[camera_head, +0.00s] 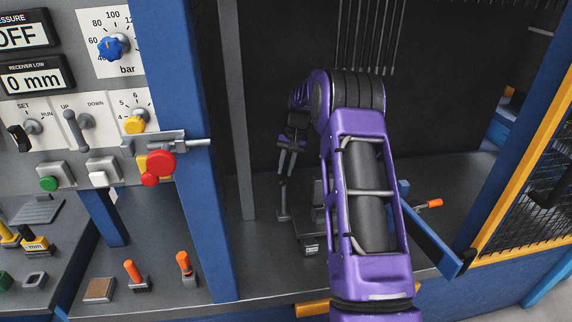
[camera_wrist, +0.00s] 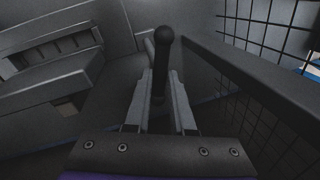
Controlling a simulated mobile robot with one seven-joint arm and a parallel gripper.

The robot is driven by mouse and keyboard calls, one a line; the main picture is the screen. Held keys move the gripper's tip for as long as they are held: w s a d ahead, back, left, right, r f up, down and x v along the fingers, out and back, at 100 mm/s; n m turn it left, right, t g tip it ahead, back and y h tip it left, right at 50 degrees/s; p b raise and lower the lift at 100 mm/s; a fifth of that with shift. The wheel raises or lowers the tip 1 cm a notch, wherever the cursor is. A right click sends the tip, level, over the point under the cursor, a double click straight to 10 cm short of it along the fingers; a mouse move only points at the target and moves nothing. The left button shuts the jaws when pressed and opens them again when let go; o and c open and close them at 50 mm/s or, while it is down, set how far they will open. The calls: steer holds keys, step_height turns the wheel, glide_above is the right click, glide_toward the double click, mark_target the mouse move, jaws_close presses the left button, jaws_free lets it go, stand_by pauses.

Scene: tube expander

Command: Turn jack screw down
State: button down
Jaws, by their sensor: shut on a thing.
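My gripper (camera_head: 287,160) reaches inside the machine bay, low over the grey deck. In the wrist view my gripper (camera_wrist: 161,85) has its two grey fingers closed on either side of a dark ball-ended bar (camera_wrist: 160,62), which looks like the jack screw's handle. The ball end stands out past the fingertips. In the head view the bar cannot be made out clearly. A grey mechanism (camera_head: 311,240) sits on the deck just right of and below the gripper, and my purple arm hides part of it. The screw's thread is not visible.
A blue post (camera_head: 190,150) and control panel (camera_head: 60,130) stand on the left. A blue bar (camera_head: 430,238) and orange-tipped lever (camera_head: 430,204) lie right of my arm, near a mesh guard (camera_head: 535,190). In the wrist view, a dark beam (camera_wrist: 240,80) runs close on the right.

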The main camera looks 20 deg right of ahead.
steer(key=shift+w+n+g+p, duration=0.15)
steer(key=shift+n+g+p, duration=0.3)
steer(key=shift+n, duration=1.45)
steer(key=c, duration=0.8)
jaws_free()
steer(key=shift+o, duration=0.2)
steer(key=shift+r, duration=0.1)
step_height(320, 180, up, 12)
steer(key=d+p, duration=0.1)
steer(key=d, duration=0.1)
steer(key=shift+s, duration=0.25)
steer(key=shift+s+d+f, duration=0.1)
steer(key=shift+f, duration=0.1)
